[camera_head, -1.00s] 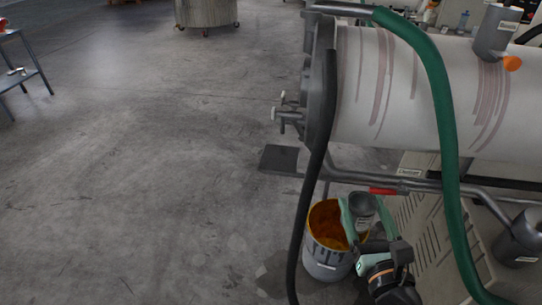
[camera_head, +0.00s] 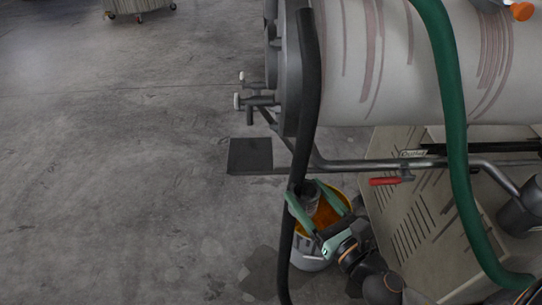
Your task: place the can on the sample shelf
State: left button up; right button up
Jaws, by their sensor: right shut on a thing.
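My right gripper (camera_head: 309,188) has its pale green fingers shut on the can. The can (camera_head: 309,200) is small and dark grey, held above or in front of the bucket, and partly hidden by the fingers and the black hose. A flat dark square plate (camera_head: 250,154) stands out to the left of the mill's end, bare on top. I cannot tell whether it is the sample shelf; no other shelf is clear in view. My left gripper is not in view.
A bucket (camera_head: 311,262) with orange contents stands below my right gripper. A black hose (camera_head: 303,120) hangs just left of it. The pale mill drum (camera_head: 400,70), green hose (camera_head: 450,90), red-handled valve (camera_head: 384,181) and vented box (camera_head: 410,225) crowd the right.

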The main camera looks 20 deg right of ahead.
jog(key=w+a, duration=0.1)
jog(key=w, duration=0.4)
jog(key=w+a+p, duration=0.1)
jog(key=w, duration=0.4)
jog(key=w+a+f, duration=0.1)
jog(key=w, duration=0.3)
jog(key=shift+w+f, duration=0.1)
jog(key=shift+w, duration=0.3)
jog(key=shift+s+f, duration=0.1)
jog(key=shift+f, duration=0.1)
jog(key=shift+f, duration=0.1)
jog(key=o, duration=1)
jog(key=shift+f, duration=0.1)
jog(key=o, duration=0.5)
jog(key=shift+c, duration=0.2)
jog(key=shift+d, duration=0.1)
